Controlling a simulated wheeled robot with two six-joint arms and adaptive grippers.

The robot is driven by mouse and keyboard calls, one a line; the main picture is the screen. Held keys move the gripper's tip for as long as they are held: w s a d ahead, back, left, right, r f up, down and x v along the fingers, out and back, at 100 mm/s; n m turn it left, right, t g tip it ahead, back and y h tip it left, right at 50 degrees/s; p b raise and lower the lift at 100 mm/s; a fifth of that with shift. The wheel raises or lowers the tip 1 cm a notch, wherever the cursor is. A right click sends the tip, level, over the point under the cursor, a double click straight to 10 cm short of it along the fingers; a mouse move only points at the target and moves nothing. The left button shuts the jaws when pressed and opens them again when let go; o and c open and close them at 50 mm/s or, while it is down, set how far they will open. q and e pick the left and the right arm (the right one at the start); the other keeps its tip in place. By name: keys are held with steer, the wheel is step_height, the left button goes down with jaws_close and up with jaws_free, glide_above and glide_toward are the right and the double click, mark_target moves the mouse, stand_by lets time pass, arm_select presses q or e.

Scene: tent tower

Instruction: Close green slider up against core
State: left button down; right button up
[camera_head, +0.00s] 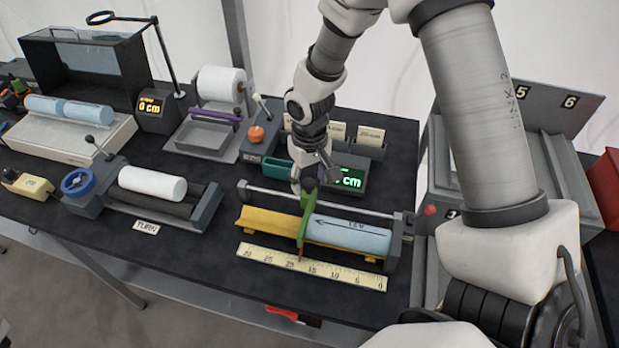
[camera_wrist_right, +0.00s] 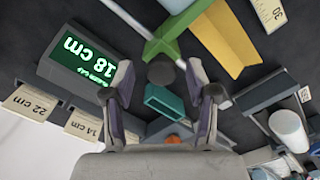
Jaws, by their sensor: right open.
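The green slider (camera_head: 306,218) stands upright across the yellow trough (camera_head: 268,222), on a metal rail. It is at the left end of the light blue core (camera_head: 350,236), touching or very close; I cannot tell whether a small gap remains. The slider also shows in the right wrist view (camera_wrist_right: 172,38), with a dark round knob (camera_wrist_right: 161,71). A bit of the core (camera_wrist_right: 176,5) shows at the top edge there. My right gripper (camera_wrist_right: 160,85) is open, its fingers on either side of the knob's near side. In the head view it (camera_head: 308,178) is above the slider. My left gripper is out of view.
A display (camera_wrist_right: 88,62) reads 18 cm. A ruler strip (camera_head: 310,266) lies in front of the trough. A teal holder (camera_head: 278,172) and an orange knob (camera_head: 256,133) stand behind it. A roller stand (camera_head: 206,205) is to the left. Clear table lies between them.

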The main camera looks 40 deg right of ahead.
step_height(320, 180, up, 12)
steer(key=shift+f, duration=0.2)
steer(key=shift+w, duration=0.1)
